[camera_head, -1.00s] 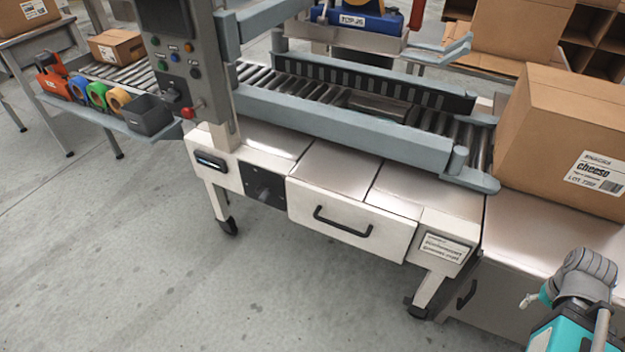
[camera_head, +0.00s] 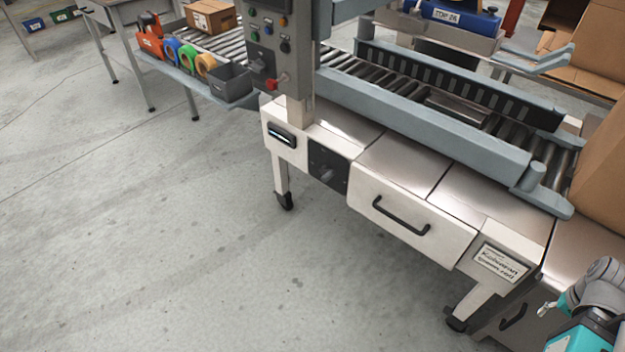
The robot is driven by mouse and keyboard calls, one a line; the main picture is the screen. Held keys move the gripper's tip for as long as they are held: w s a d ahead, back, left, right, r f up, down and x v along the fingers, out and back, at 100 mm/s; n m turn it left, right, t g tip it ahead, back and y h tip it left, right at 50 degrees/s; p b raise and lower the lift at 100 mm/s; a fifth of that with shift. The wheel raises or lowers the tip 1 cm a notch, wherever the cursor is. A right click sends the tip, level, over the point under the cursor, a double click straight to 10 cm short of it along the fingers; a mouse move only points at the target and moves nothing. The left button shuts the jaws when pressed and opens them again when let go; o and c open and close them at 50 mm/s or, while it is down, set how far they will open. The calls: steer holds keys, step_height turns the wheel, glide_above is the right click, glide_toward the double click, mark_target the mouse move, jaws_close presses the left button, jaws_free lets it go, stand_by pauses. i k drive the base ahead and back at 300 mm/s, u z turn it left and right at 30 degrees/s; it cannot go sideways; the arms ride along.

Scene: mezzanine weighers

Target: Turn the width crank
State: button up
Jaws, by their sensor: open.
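The pale case-sealing machine (camera_head: 410,210) stands right of centre. On its front, left of the drawer, is a black square plate (camera_head: 341,186) with a dark knob-like part (camera_head: 326,173) at its middle. This may be the width crank, but no handle is clear at this size. Nothing of mine touches it. Part of my teal and grey arm shows at the lower right corner, well apart from the plate.
The drawer handle (camera_head: 401,216) juts out right of the plate. A control post with a red knob (camera_head: 276,85) rises above it. A shelf with tape rolls (camera_head: 187,56) and a grey bin (camera_head: 230,82) stands left. A large carton (camera_head: 604,170) is at right. The floor in front is clear.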

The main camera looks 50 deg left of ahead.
mark_target(327, 173)
steer(key=u, duration=1.2)
steer(key=k, duration=1)
steer(key=z, duration=0.3)
steer(key=i, duration=1)
